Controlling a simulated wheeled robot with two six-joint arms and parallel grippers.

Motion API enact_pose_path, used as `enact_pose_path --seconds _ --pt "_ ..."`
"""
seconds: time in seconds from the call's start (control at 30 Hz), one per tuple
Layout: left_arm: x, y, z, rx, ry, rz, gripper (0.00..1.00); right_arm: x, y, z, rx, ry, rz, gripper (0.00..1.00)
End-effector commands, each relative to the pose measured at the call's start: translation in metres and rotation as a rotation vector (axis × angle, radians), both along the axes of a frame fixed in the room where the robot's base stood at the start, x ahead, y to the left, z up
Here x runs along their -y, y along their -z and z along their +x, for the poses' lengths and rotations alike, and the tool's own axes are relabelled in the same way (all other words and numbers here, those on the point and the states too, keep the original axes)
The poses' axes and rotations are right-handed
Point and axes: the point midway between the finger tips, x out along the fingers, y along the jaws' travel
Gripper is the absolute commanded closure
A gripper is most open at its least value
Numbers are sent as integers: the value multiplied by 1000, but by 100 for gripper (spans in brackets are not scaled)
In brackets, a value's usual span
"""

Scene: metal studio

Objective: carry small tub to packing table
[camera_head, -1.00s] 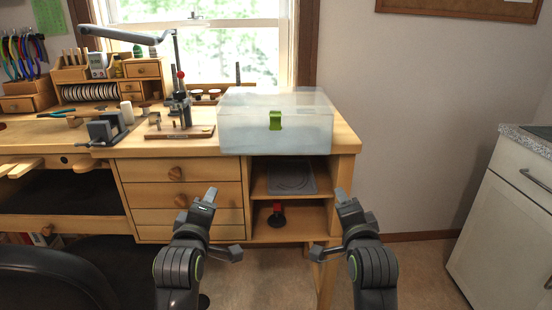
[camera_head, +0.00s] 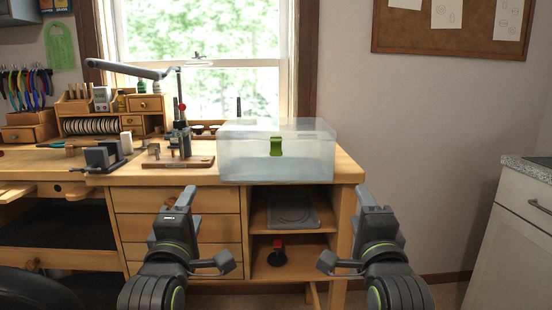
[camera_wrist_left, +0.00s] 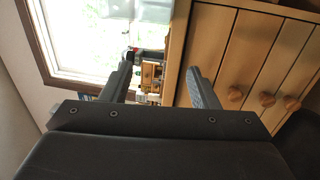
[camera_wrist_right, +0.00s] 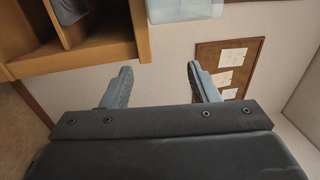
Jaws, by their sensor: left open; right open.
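The small tub (camera_head: 245,160) is a translucent, pale box with a lid and a green latch (camera_head: 276,146) on its front. It sits at the right end of the wooden workbench (camera_head: 347,167), near the front edge. Its lower edge also shows in the right wrist view (camera_wrist_right: 185,10). My left gripper (camera_head: 203,235) is open and empty, low and in front of the drawers, left of the tub. My right gripper (camera_head: 348,232) is open and empty, low and right of the tub. Neither touches the tub. I cannot identify a packing table in these views.
Left of the tub stand a small tool on a wooden base (camera_head: 180,160), a lamp arm (camera_head: 140,68) and a black vise (camera_head: 104,156). Open shelves (camera_head: 265,243) lie below the tub. A cabinet with a speckled top (camera_head: 515,230) is at right.

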Motion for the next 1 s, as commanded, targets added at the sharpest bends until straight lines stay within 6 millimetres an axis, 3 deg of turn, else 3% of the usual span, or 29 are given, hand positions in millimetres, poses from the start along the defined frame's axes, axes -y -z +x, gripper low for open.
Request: enact_pose_path --seconds 0.7,0.8,1.0 --pt "0 -17 114 -2 -1 2 45 1 -17 114 -2 1 -2 45" --pt "-1 -19 124 0 -1 3 45 1 -19 124 -1 2 -2 45" --pt "13 -18 122 -1 0 0 45 -13 -18 121 -1 1 1 45"
